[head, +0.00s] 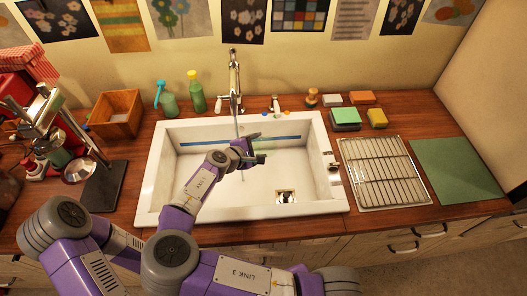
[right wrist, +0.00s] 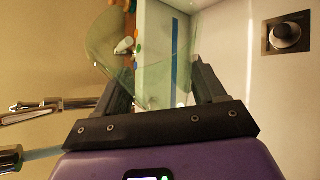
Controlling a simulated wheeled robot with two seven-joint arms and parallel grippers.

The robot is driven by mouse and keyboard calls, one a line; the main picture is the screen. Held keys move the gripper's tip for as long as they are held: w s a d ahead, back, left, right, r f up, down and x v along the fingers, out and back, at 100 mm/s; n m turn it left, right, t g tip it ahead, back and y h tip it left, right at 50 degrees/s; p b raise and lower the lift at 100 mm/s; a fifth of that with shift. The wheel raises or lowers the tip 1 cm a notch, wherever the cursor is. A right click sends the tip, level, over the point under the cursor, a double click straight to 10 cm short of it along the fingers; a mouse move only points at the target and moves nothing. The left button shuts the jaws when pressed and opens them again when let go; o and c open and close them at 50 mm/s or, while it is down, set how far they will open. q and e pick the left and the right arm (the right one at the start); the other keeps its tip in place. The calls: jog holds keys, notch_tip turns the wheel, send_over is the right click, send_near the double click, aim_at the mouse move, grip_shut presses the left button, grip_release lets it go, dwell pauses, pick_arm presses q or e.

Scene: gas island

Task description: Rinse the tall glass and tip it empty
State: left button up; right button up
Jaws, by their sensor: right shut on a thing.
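The tall glass (head: 265,144) is clear and faintly green, held over the white sink (head: 300,192). My right gripper (head: 254,145) is shut on it. In the right wrist view the glass (right wrist: 150,62) sits between the two dark fingers of the gripper (right wrist: 164,85). Its contents and exact tilt are hard to tell. The chrome tap (head: 234,75) stands at the back of the sink. A thin water stream (head: 237,125) falls from it close to my right gripper; whether it enters the glass I cannot tell. My left gripper is out of view.
The drain (head: 287,197) is at the sink's front right. A wire rack (head: 384,176) and green mat (head: 456,170) lie right of the sink. Sponges (head: 345,117), a green bottle (head: 196,94) and a soap dispenser (head: 167,102) stand behind it. A coffee machine (head: 75,145) is at left.

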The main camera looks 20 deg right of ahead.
jog(key=w+a+f+b, duration=0.1)
jog(key=w+a, duration=0.2)
jog(key=w, duration=0.3)
jog(key=shift+w+f, duration=0.15)
jog(key=shift+d, duration=0.1)
dwell(0.6)
jog(key=shift+w+d, duration=0.25)
jog(key=shift+d, duration=0.2)
jog(key=shift+a, duration=0.1)
jog(key=shift+s+a, duration=0.25)
jog(key=shift+a, duration=0.2)
jog(key=shift+d, duration=0.2)
jog(key=shift+w+d, duration=0.25)
jog(key=shift+d, duration=0.15)
jog(key=shift+a, duration=0.15)
